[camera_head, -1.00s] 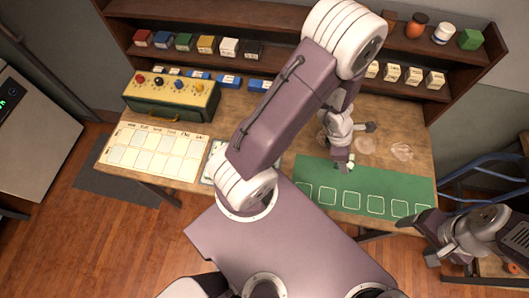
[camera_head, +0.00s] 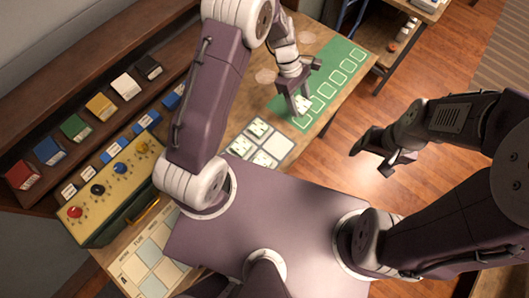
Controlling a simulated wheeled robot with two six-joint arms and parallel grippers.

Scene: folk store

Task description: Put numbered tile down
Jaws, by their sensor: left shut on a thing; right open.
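My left gripper (camera_head: 300,106) is shut on a small pale numbered tile (camera_head: 302,104), held at the near-left end of the green mat (camera_head: 343,47). The mat has a row of white outlined squares. I cannot tell whether the tile touches the mat, and its marking is too small to read. A white tile board (camera_head: 278,146) lies next to that end of the mat, with several pale squares, some carrying dark marks. My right gripper (camera_head: 374,157) is open and empty, over the floor beyond the table's right edge.
A yellow-topped box with coloured knobs (camera_head: 119,174) stands at the left, by a shelf with coloured boxes (camera_head: 75,127). A calendar-like chart (camera_head: 150,258) lies on the table (camera_head: 215,105) in front. Wooden floor (camera_head: 345,195) is open at the right.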

